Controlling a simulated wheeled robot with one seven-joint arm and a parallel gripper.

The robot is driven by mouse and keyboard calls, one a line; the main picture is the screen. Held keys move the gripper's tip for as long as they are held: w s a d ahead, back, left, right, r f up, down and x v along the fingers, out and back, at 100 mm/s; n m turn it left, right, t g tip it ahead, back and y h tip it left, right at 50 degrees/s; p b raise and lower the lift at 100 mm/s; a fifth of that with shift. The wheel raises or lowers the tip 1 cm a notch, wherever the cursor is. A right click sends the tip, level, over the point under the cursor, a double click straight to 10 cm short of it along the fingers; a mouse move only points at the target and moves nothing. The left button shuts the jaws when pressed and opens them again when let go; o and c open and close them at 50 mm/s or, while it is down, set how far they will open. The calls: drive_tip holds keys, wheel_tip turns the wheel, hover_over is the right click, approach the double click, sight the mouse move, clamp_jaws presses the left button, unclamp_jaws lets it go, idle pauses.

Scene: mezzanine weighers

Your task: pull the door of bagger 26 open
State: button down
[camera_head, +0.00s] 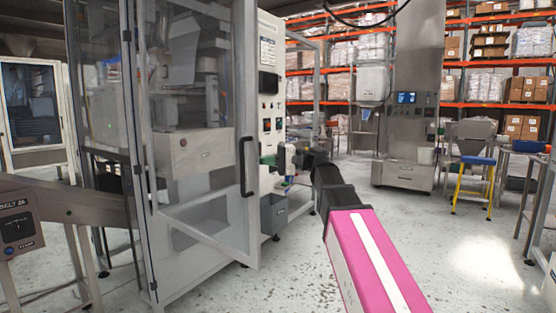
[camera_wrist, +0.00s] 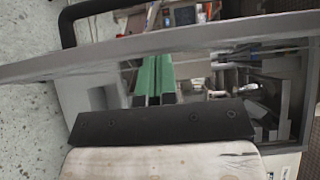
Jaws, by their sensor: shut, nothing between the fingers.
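The door (camera_head: 205,226) of the bagger is a clear panel in a grey frame, with a black bar handle (camera_head: 247,165) near its free edge. It stands ajar, its lower free corner swung out from the machine. My gripper (camera_head: 284,160) is just right of the free edge, apart from the handle. In the wrist view its green fingers (camera_wrist: 154,62) are together and empty, close to the door's grey edge (camera_wrist: 215,38). The handle shows at upper left (camera_wrist: 68,28). I cannot tell whether the fingers touch the door.
The bagger's white control panel (camera_head: 270,95) stands behind the door's edge. A grey bin (camera_head: 273,214) is on the floor below it. A sloping conveyor with a box labelled 26 (camera_head: 17,222) is at left. The central floor is clear.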

drive_tip(key=s+a, duration=0.1)
drive_tip(key=s, duration=0.1)
drive_tip(key=s+a, duration=0.2)
drive_tip(key=s, duration=0.1)
drive_tip(key=s+a, duration=0.1)
drive_tip(key=s, duration=0.1)
drive_tip(key=shift+s+a, duration=0.15)
drive_tip(key=shift+a, duration=0.25)
